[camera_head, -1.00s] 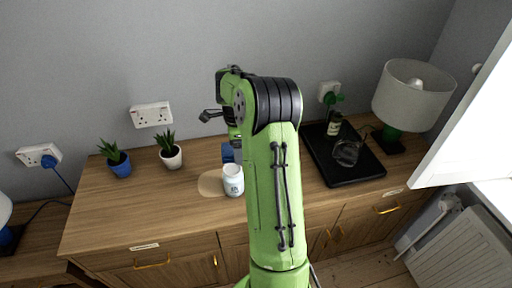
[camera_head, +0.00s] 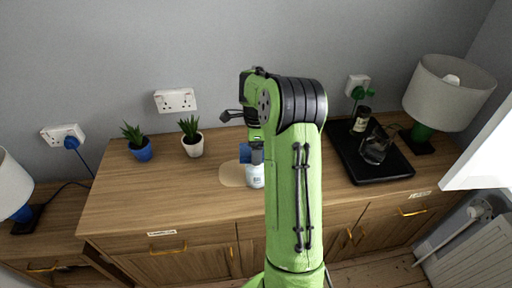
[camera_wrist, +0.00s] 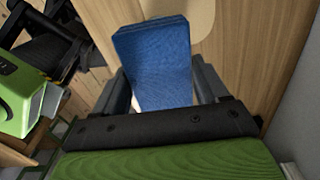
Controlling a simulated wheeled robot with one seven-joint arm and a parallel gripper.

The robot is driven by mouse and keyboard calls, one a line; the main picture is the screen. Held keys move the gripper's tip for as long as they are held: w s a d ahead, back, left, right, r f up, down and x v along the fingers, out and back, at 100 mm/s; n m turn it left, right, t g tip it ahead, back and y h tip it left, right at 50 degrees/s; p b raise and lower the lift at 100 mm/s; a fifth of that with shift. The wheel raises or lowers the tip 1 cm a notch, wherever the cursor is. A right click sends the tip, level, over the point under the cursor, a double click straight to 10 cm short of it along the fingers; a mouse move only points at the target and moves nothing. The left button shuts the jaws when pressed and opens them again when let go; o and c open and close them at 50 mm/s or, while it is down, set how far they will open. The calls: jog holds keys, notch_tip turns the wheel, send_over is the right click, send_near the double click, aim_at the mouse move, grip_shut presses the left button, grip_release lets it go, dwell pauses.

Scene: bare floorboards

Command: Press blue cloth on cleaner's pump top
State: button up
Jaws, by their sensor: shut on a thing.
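The blue cloth (camera_wrist: 155,60) is a folded pad held between the two fingers of my gripper (camera_wrist: 160,85) in the wrist view. In the head view the cloth (camera_head: 244,153) shows at the top of a white bottle (camera_head: 256,178), the cleaner. The bottle stands upright on the wooden sideboard, partly behind my arm. My gripper (camera_head: 256,153) is just above it. The bottle's top is hidden by the cloth and gripper, so I cannot tell whether the cloth touches the pump.
A pale round mat (camera_head: 232,174) lies beside the bottle. Two potted plants (camera_head: 191,145) stand to the left. A black tray (camera_head: 385,164) with a glass jug (camera_head: 375,150) and a dark bottle (camera_head: 361,121) is on the right, near a lamp (camera_head: 447,95). The sideboard's left front is clear.

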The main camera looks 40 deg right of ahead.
jog(key=shift+s+f+b, duration=0.1)
jog(key=shift+f+b, duration=0.3)
jog(key=shift+f, duration=0.1)
dwell(1.6)
jog(key=shift+r+p, duration=0.45)
jog(key=shift+r, duration=0.05)
jog(key=shift+c, duration=0.7)
notch_tip(320, 180, up, 6)
jog(key=p, duration=0.4)
jog(key=shift+r+p, duration=0.15)
jog(key=shift+p, duration=0.25)
